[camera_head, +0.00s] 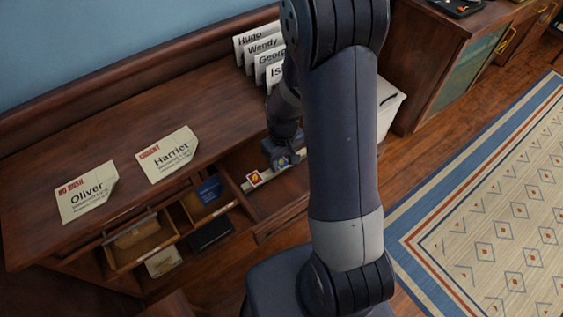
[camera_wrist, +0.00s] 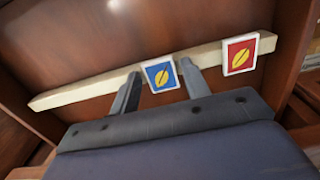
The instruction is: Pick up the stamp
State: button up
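A blue stamp (camera_wrist: 161,76) with a yellow emblem sits on a pale wooden strip (camera_wrist: 90,92) in the wrist view. A red stamp (camera_wrist: 241,54) with a yellow emblem sits on the same strip to the right. My gripper (camera_wrist: 160,72) is open, with one finger on each side of the blue stamp. The right finger is very close to the blue stamp's edge; I cannot tell whether it touches. In the head view the red stamp (camera_head: 253,178) shows left of my gripper (camera_head: 284,163), and the blue one is mostly hidden by the gripper.
The wooden desk (camera_head: 130,125) holds the Oliver envelope (camera_head: 87,192), the Harriet envelope (camera_head: 167,153) and several standing name cards (camera_head: 256,55). An open drawer (camera_head: 140,243) lies at left. A white bin (camera_head: 388,108) stands behind my arm.

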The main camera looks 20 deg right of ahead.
aim_at(283, 164)
jog(key=c, duration=0.7)
jog(key=shift+r, duration=0.1)
notch_tip(283, 164, up, 10)
jog(key=shift+p, duration=0.4)
